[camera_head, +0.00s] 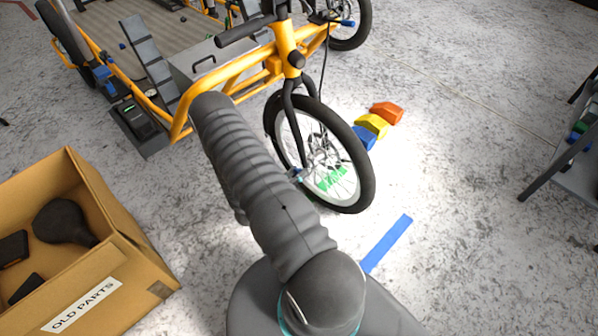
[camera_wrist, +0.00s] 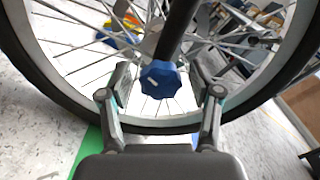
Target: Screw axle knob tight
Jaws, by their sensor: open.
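The blue axle knob (camera_wrist: 160,79) is in the middle of the wrist view, at the lower end of the dark fork leg (camera_wrist: 180,28) by the hub of the spoked front wheel (camera_wrist: 52,88). A white mark shows on the knob's face. My gripper (camera_wrist: 161,92) is open, with one finger on each side of the knob and visible gaps to both. In the head view the front wheel (camera_head: 362,180) belongs to a yellow cargo bike (camera_head: 286,40). My arm hides most of my gripper there, and only a small bit of blue shows near the hub.
A cardboard box (camera_head: 125,262) marked OLD PARTS stands at the left with dark parts inside. Orange, yellow and blue blocks (camera_head: 374,125) lie behind the wheel. A blue floor strip (camera_head: 388,243) lies in front. A grey stand (camera_head: 560,160) is at the right; floor between is clear.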

